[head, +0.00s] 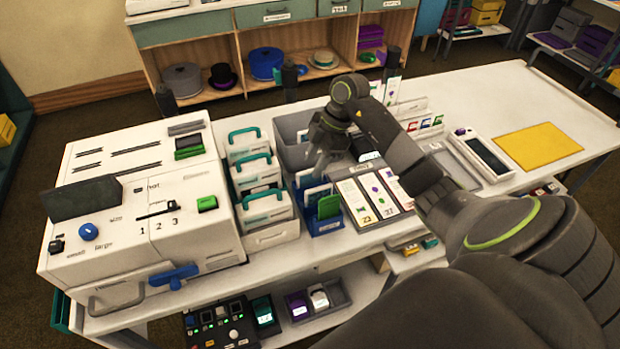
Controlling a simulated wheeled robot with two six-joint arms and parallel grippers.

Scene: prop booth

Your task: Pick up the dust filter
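I cannot tell for sure which thing is the dust filter; no readable label names it. My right gripper (320,168) points down over a blue holder (327,226) on the white bench. The holder has white flat pieces (313,190) and a green piece (328,206) standing in it. The fingers are close to the tops of the white pieces; I cannot tell whether they touch or grip one. White units with teal handles (262,207) stand in a row just left of the holder. My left gripper is not in view.
A large white machine (140,215) with knobs and a blue lever fills the left of the bench. A grey bin (290,127) stands behind the holder, and a tray of cards (372,198) to its right.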

